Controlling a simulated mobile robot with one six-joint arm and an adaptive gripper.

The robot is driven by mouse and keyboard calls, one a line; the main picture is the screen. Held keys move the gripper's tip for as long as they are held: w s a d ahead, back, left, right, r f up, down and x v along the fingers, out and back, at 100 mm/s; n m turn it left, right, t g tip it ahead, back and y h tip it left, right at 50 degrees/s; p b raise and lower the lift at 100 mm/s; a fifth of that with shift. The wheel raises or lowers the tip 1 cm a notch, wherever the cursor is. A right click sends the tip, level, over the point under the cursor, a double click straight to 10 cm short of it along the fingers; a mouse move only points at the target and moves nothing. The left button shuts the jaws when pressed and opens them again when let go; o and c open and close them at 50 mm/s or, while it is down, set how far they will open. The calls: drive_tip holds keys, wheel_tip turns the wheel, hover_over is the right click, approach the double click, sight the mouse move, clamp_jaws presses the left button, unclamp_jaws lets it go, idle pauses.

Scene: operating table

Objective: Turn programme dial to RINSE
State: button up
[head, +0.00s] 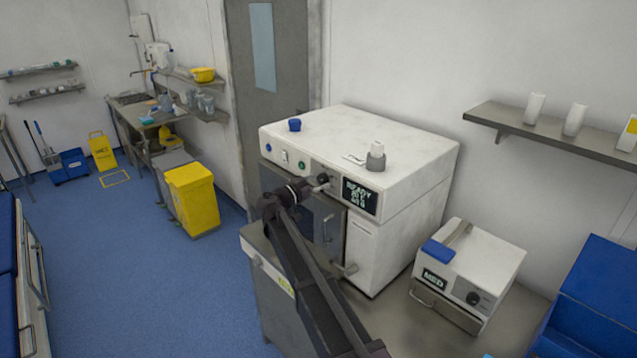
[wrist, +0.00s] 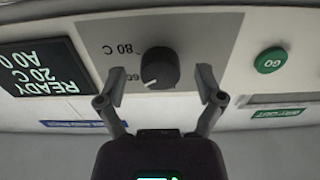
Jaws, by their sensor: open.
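The dark round dial (wrist: 160,68) is on the front panel of a white machine (head: 400,160). The wrist view shows the panel upside down. The dial's white pointer mark is at its lower left in that view. The labels "80 C" and part of "60" show near it; no RINSE label is readable. My gripper (wrist: 162,88) is open, with one finger on each side of the dial in the picture. I cannot tell whether the fingers touch it. In the head view my gripper (head: 318,186) is at the panel, left of the display, and largely hides the dial.
A display (wrist: 45,68) reads READY, 20 C, A0 0. A green GO button (wrist: 270,60) is on the dial's other side. A blue cap (head: 295,124) and a grey-white item (head: 376,157) stand on top. A smaller white device (head: 470,270) stands to the right.

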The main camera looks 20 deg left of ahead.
drive_tip(key=c, duration=1.1)
drive_tip(key=shift+c, duration=0.2)
drive_tip(key=shift+n, duration=0.4)
drive_tip(key=n, duration=1.1)
drive_tip(key=shift+r, duration=0.1)
drive_tip(key=shift+s, duration=0.1)
